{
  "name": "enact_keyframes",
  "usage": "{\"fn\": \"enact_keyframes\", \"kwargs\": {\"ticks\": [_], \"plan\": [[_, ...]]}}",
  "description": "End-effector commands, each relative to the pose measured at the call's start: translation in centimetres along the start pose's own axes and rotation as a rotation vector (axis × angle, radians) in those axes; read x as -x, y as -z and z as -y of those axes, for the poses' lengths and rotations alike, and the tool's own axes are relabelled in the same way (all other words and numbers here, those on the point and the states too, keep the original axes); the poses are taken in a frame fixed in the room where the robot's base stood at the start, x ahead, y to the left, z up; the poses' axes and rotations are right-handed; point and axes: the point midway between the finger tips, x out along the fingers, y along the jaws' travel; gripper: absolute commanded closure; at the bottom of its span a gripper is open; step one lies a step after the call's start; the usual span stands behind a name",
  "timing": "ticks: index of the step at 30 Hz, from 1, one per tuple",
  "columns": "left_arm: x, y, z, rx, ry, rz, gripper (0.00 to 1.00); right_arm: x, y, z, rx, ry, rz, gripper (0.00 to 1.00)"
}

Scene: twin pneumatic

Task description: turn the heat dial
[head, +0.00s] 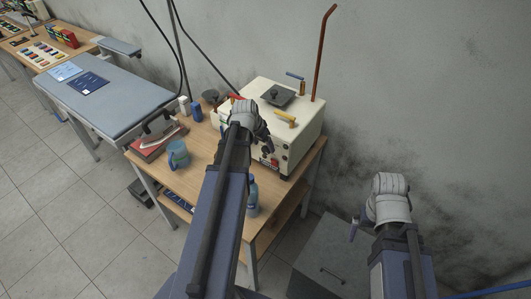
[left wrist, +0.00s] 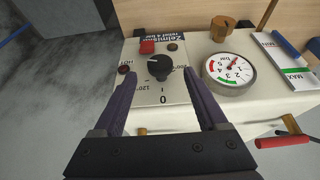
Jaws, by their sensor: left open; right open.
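The heat dial (left wrist: 160,67) is a round black knob on the pale front panel of the white steam unit (head: 300,120). Its scale shows 0 and 120°, and a small pale mark shows at the knob's upper left. My left gripper (left wrist: 160,78) is open, with one finger on each side of the dial in the left wrist view; I cannot tell whether they touch it. In the head view my left gripper (head: 264,140) is in front of the unit and hides part of the panel. My right gripper (head: 357,224) is off to the right, away from the unit.
A pressure gauge (left wrist: 230,70) and a red switch (left wrist: 147,46) sit near the dial. A red-handled valve (left wrist: 284,140) is on the unit's side.

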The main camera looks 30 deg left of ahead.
Motion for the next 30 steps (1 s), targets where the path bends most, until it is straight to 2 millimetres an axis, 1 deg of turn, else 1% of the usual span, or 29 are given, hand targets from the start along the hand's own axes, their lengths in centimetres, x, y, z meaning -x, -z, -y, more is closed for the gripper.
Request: {"fn": "enact_keyframes", "kwargs": {"ticks": [1,6,10,17,20,30], "plan": [[-1.4,-0.2,0.1,0.0,0.0,0.0,0.25,-1.4,0.1,0.1,0.001,0.0,0.0,0.0],[-3.2,-0.1,0.1,0.001,0.0,0.0,0.25,-3.0,0.2,0.3,0.0,0.0,0.0,0.0],[-3.7,0.0,0.0,0.001,0.0,0.0,0.25,-3.4,0.2,0.3,0.0,0.0,0.0,0.0],[-3.6,0.0,0.0,0.001,0.0,0.0,0.25,-3.3,0.2,0.3,0.0,0.0,0.0,0.0],[-3.6,0.0,0.0,0.001,0.0,0.0,0.34,-3.3,0.2,0.3,0.0,0.0,0.0,0.0],[-3.6,0.0,0.0,0.001,0.0,0.0,0.72,-3.3,0.2,0.3,0.0,0.0,0.0,0.0]]}}
